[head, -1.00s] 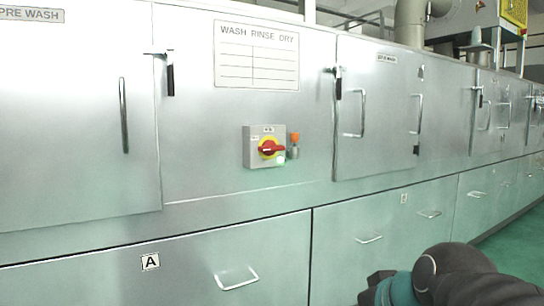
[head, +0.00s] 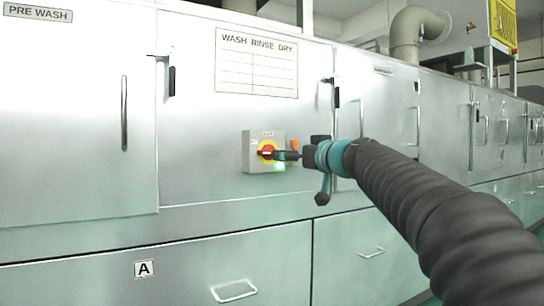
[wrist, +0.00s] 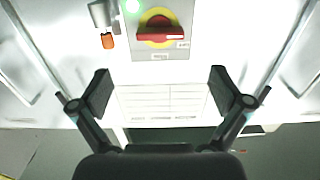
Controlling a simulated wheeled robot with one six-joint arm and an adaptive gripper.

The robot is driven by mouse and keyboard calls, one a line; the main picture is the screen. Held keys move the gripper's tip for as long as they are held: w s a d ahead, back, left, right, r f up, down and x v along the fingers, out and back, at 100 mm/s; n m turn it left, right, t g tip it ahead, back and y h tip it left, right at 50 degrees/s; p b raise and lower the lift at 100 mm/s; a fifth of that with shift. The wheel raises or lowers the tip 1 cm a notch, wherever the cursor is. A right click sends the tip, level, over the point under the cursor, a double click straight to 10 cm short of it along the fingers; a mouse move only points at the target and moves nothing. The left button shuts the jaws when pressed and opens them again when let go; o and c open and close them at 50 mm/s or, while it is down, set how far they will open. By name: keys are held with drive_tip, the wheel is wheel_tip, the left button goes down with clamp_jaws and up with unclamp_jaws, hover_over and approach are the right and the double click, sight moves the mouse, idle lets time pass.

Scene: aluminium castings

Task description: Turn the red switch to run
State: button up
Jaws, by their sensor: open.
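The red switch (head: 265,152) sits on a yellow disc on a grey box (head: 250,160) fixed to the metal cabinet front. In the wrist view, which looks upside down, the red switch (wrist: 160,34) shows at the top with its handle lying roughly level. Small labels beside it are too small to read. My gripper (head: 287,155) is in front of the box and covers part of its right side in the head view. In the wrist view my gripper (wrist: 159,88) has its two fingers wide apart, with nothing between them. The fingers appear clear of the handle.
An orange-capped fitting (wrist: 107,40) hangs beside the box. A green light (wrist: 132,6) glows on the box. A WASH RINSE DRY chart (head: 257,62) is above it. Cabinet doors with handles stand either side.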

sight(271, 150)
drive_tip(key=shift+p+x, duration=1.65)
drive_tip(key=shift+x, duration=4.45)
drive_tip(key=c, duration=1.1)
